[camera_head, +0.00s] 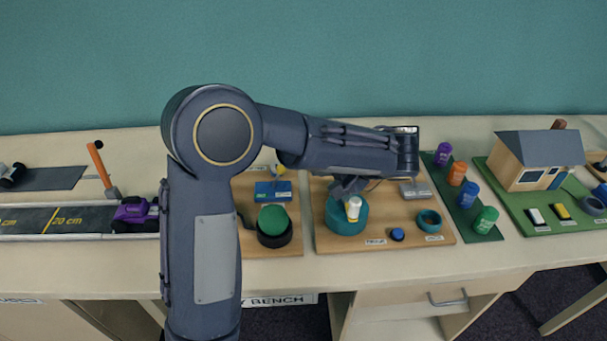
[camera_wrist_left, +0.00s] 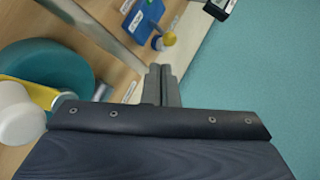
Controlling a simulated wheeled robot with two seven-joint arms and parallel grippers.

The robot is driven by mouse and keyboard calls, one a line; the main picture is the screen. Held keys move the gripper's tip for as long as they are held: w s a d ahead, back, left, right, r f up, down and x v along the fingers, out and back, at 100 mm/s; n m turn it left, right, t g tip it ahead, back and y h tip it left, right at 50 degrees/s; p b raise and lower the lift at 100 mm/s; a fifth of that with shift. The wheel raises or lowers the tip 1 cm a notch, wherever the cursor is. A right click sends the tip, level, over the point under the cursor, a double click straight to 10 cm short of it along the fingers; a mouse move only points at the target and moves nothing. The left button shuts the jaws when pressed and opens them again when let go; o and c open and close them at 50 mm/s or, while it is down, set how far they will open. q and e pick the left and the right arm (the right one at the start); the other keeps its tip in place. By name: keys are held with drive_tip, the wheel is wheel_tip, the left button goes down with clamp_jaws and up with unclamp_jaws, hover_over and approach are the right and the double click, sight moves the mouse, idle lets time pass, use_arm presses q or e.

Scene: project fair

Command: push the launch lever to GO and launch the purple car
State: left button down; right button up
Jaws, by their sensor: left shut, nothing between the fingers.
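The purple car (camera_head: 133,210) sits at the right end of the dark track (camera_head: 75,219), at the left of the head view; its right end is close to my arm's edge. The orange launch lever (camera_head: 100,167) with a black knob stands behind the car and leans to the left. The GO marking cannot be read. My left arm crosses the middle of the head view and its gripper is mostly hidden behind its links. In the left wrist view the left gripper (camera_wrist_left: 162,85) is shut and empty, beside a teal round part, far right of the lever and car.
Wooden boards hold the teal round part (camera_head: 343,220) with a yellow and white piece, a green dome (camera_head: 273,220) and a blue block (camera_head: 273,191). Several coloured canisters and a model house (camera_head: 535,160) stand right. A second dark strip (camera_head: 55,179) lies behind the track.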

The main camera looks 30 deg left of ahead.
use_arm(q)
drive_tip(key=p, duration=0.1)
approach(278, 177)
drive_tip(key=w+a+f, duration=0.2)
drive_tip(key=shift+a+f, duration=0.35)
drive_tip(key=shift+f, duration=0.05)
drive_tip(key=shift+s, duration=0.1)
idle(0.3)
